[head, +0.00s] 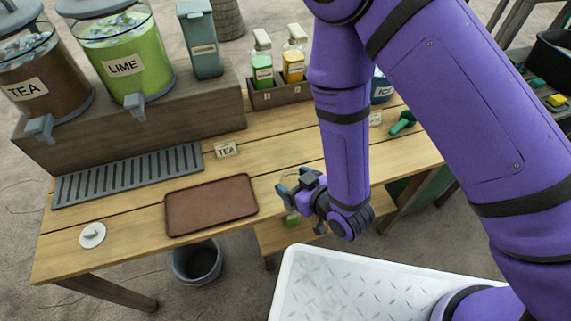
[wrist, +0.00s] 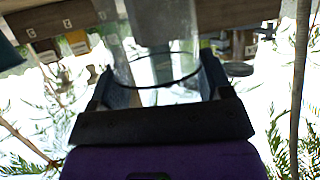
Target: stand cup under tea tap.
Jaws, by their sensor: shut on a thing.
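My gripper (head: 291,188) is at the front edge of the wooden table, right of the brown tray. It is shut on a clear cup (wrist: 163,66), which shows between the fingers in the wrist view with its dark-looking round rim. In the head view the cup is small and mostly hidden by the fingers. The tea dispenser (head: 40,68), with brown liquid and a TEA label, stands at the far left on a wooden riser. Its grey tea tap (head: 40,128) juts out in front, above the left end of the slotted grey drip tray (head: 130,176).
The lime dispenser (head: 124,62) and its tap (head: 135,106) stand right of the tea. The brown tray (head: 211,205), a TEA card (head: 226,150) and a small white disc (head: 92,235) lie on the table (head: 290,150). A bottle caddy (head: 277,93) is behind. The drip tray is clear.

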